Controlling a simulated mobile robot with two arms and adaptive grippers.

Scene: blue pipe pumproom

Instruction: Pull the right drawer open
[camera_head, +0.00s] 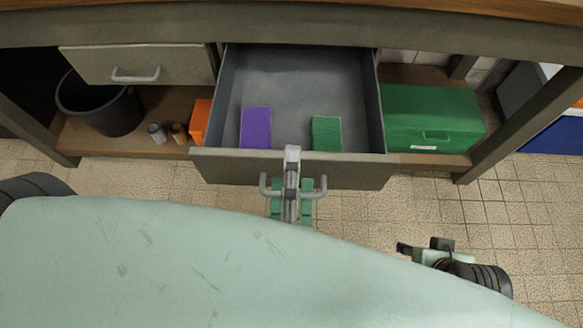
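The right drawer (225,167) is pulled well out of the workbench, and its grey inside shows. A purple block (256,128) and a green block (327,133) lie in it near the front. Its grey bar handle (322,187) is on the drawer front. The exact finger contact is partly hidden.
The left drawer (140,66) is closed. On the lower shelf are a black bucket (100,105), small cans (157,133), an orange box (200,121) and a green case (430,115). Bench legs stand at both sides. Tiled floor (400,205) is clear before the drawer.

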